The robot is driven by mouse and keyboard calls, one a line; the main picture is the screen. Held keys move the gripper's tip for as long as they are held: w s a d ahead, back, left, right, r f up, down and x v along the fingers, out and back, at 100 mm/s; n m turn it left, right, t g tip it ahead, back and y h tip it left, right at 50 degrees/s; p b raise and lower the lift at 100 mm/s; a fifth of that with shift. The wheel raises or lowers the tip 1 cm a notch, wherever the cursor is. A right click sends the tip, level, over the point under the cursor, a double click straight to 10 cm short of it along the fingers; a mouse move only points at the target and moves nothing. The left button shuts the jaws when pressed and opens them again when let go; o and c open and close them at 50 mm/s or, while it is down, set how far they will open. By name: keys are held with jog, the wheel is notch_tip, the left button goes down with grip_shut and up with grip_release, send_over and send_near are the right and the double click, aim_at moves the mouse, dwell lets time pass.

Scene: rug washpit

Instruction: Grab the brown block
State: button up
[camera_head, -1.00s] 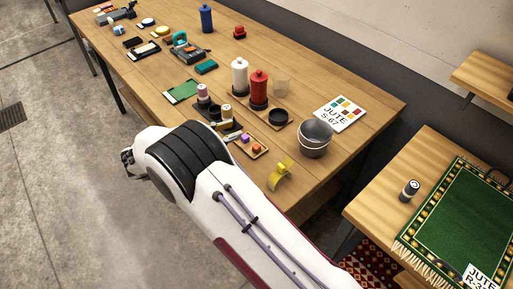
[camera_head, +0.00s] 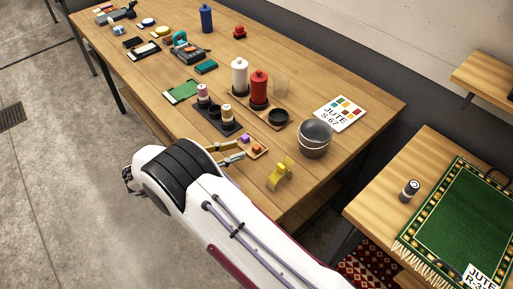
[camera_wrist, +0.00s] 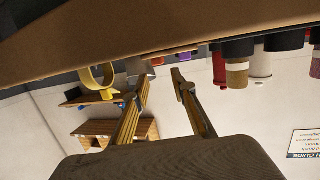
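A small wooden tray (camera_head: 262,154) lies near the table's front edge and holds a purple block (camera_head: 245,138) and an orange-brown block (camera_head: 257,149). No plainly brown block stands out; the orange-brown one is the closest in colour. My gripper (camera_head: 239,152) is just in front of the tray, fingers pointing toward it. In the wrist view my gripper (camera_wrist: 161,78) is open, with nothing between its fingers. The purple block (camera_wrist: 188,55) and the orange-brown block (camera_wrist: 157,61) show beyond the fingertips, partly hidden by the table edge.
The table edge (camera_wrist: 150,32) is close to the fingers in the wrist view. A yellow clamp-like item (camera_head: 280,176) stands right of the tray. A dark holder with spools (camera_head: 227,113) is behind left.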

aim_at(255, 146)
jog(key=shift+w+d+f, duration=0.1)
jog(key=shift+w+d, duration=0.15)
jog(key=shift+d, duration=0.1)
jog(key=shift+f+x, duration=0.1)
jog(key=shift+x, duration=1.2)
jog(key=shift+f+x, duration=0.15)
jog(key=shift+x, duration=1.15)
jog(key=shift+s, duration=0.2)
jog(key=shift+c, duration=0.4)
jog(key=c, duration=0.4)
